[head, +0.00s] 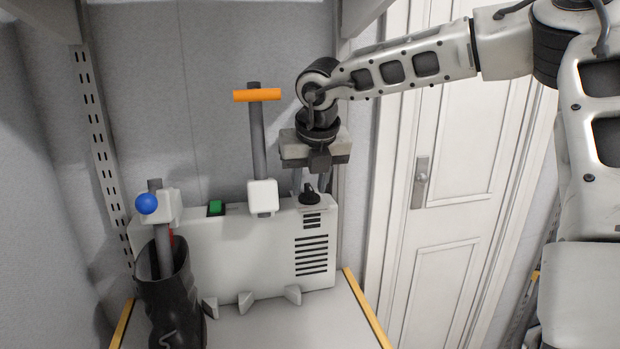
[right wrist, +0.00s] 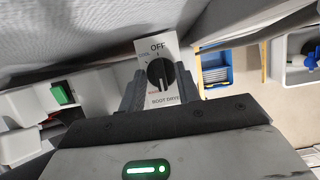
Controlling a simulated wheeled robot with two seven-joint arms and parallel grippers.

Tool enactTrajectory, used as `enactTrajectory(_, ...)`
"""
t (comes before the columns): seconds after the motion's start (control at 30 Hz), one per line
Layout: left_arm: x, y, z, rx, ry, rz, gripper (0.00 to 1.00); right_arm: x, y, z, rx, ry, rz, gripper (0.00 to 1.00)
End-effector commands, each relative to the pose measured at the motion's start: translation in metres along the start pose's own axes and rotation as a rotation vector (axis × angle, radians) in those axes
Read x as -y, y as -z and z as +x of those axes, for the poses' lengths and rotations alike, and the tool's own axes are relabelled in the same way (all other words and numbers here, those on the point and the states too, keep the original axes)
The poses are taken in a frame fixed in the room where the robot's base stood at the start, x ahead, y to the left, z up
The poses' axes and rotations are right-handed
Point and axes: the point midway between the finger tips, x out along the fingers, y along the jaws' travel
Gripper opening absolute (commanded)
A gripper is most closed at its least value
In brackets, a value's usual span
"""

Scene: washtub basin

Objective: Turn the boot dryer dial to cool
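The boot dryer (head: 250,250) is a pale grey box standing on a shelf against the wall. Its black dial (head: 309,195) sits on top near the right end. In the right wrist view the dial (right wrist: 160,74) is on a white plate marked OFF at the top, COOL at upper left and a red WARM at lower left. Its exact setting is hard to read. My right gripper (head: 310,188) points down over the dial. Its fingers are apart, one to each side of the dial in the wrist view (right wrist: 161,92); contact is not visible. My left gripper is out of view.
A dark boot (head: 172,295) hangs on the left post below a blue knob (head: 146,204). A green switch (head: 216,207) is on the dryer's top. A post with an orange handle (head: 257,95) rises just left of my right gripper. A white door (head: 450,170) is to the right.

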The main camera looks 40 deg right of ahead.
Motion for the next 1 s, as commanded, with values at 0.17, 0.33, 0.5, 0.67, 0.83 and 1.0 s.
enactTrajectory(0.17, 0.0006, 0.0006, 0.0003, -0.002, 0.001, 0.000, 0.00, 0.0001, 0.0001, 0.0005, 0.000, 0.000, 0.001, 0.33)
enactTrajectory(0.33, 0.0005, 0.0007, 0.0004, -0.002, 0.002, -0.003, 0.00, 0.0001, 0.0001, 0.0002, 0.000, 0.000, 0.001, 0.00)
enactTrajectory(0.5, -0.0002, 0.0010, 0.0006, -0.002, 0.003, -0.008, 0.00, 0.0001, 0.0002, 0.0001, 0.000, 0.000, 0.000, 0.00)
enactTrajectory(0.67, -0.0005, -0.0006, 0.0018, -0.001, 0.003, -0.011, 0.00, 0.0003, 0.0002, 0.0004, 0.000, -0.009, -0.017, 0.00)
enactTrajectory(0.83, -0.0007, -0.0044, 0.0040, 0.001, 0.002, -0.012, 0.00, 0.0006, 0.0002, 0.0010, 0.001, -0.036, -0.078, 0.00)
enactTrajectory(1.0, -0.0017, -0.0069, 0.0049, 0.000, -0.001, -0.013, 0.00, 0.0015, -0.0003, 0.0011, 0.002, -0.083, -0.187, 0.00)
